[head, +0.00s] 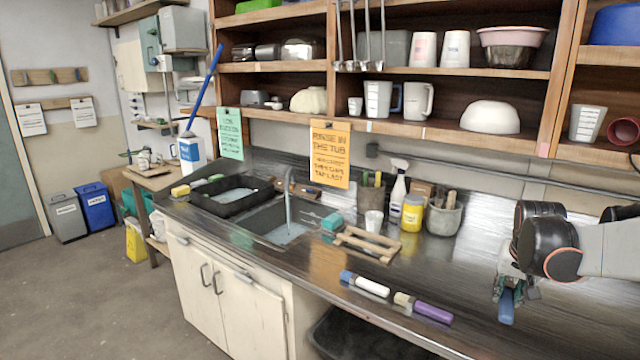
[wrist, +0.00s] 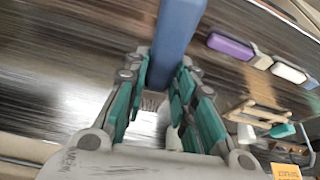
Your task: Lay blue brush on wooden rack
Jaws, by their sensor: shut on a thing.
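My gripper (head: 508,287) is shut on the blue brush (head: 506,308), above the right part of the metal counter. In the wrist view the blue handle (wrist: 178,40) runs up from between the teal-padded fingers (wrist: 160,78); its other end is partly hidden. The wooden rack (head: 366,243), a low slatted frame, lies empty on the counter right of the sink, well to the left of my gripper. It also shows at the right of the wrist view (wrist: 258,113).
A white-handled brush (head: 370,287) and a purple-handled brush (head: 432,312) lie near the counter's front edge, between rack and gripper. Behind the rack stand a white cup (head: 373,222), a yellow jar (head: 412,213), a spray bottle (head: 397,190) and a grey crock (head: 443,218). A teal sponge (head: 332,222) is beside the rack.

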